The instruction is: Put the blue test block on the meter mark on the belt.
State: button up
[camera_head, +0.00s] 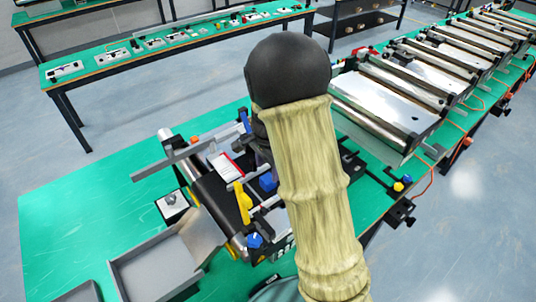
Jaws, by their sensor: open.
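A small conveyor with a dark belt (214,196) stands on the green table left of my arm. Several small blue parts show near it: one at its far end (245,121), one beside my arm's sleeve (268,182) and a knob-like one at the near end (254,241). I cannot tell which, if any, is the blue test block. I cannot make out the meter mark on the belt. My arm, in a beige sleeve with a black rounded joint, covers the right part of the conveyor. My gripper is not visible; the arm hides that area.
A grey tray (128,268) lies at the table's front left. A yellow part (242,203) and grey bars stand around the belt. The green table (75,215) is clear at left. Another bench (150,62) stands behind.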

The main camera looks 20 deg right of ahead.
aim_at(268, 178)
notch_tip(268, 178, up, 6)
jog(key=shift+r+b, duration=0.2)
jog(key=shift+b, duration=0.2)
dwell(0.3)
jog(key=s+f+n+t, duration=0.2)
jog(key=s+n, duration=1.1)
jog(key=s, duration=0.3)
jog(key=shift+s+f+n+t, duration=0.15)
jog(key=shift+f+n+t, duration=0.1)
jog(key=shift+n+t, duration=0.05)
jog(key=shift+d, duration=0.1)
jog(key=shift+f+b, duration=0.5)
